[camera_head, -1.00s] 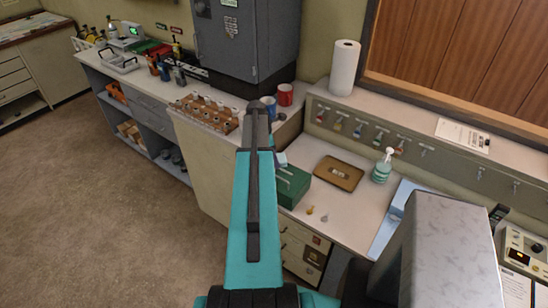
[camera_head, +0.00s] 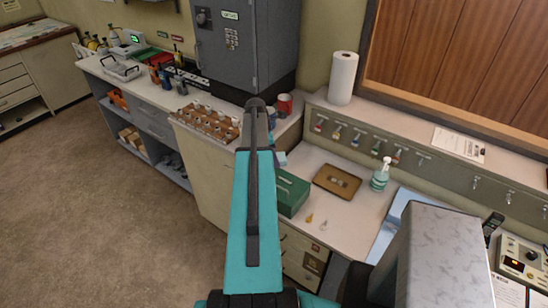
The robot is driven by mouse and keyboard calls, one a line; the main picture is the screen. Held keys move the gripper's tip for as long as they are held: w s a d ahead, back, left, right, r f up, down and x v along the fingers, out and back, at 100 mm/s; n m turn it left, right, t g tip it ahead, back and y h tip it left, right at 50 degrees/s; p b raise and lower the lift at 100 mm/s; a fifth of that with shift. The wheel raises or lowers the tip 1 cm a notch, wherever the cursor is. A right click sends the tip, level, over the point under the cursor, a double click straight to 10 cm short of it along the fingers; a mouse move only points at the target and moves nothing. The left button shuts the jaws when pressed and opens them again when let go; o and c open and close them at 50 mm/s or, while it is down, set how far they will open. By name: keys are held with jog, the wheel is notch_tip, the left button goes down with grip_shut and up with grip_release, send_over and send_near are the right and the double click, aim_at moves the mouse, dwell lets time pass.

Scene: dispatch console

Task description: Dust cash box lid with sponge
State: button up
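The green cash box (camera_head: 293,195) sits closed on the lower counter, just right of my arm, which covers its left side. A small pale blue item (camera_head: 281,158) shows behind the box next to my arm; it could be the sponge, but it is too small and too covered to tell. My teal and dark arm link rises through the middle of the picture and hides part of the counter. My gripper does not show, so I cannot see what it holds.
A brown tray (camera_head: 337,181) and a pump bottle (camera_head: 380,175) stand right of the box. Two small tags (camera_head: 309,219) lie in front. A blue mug and a red mug (camera_head: 285,104) and a cardboard organiser (camera_head: 207,123) are behind. A paper towel roll (camera_head: 342,79) stands on the ledge.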

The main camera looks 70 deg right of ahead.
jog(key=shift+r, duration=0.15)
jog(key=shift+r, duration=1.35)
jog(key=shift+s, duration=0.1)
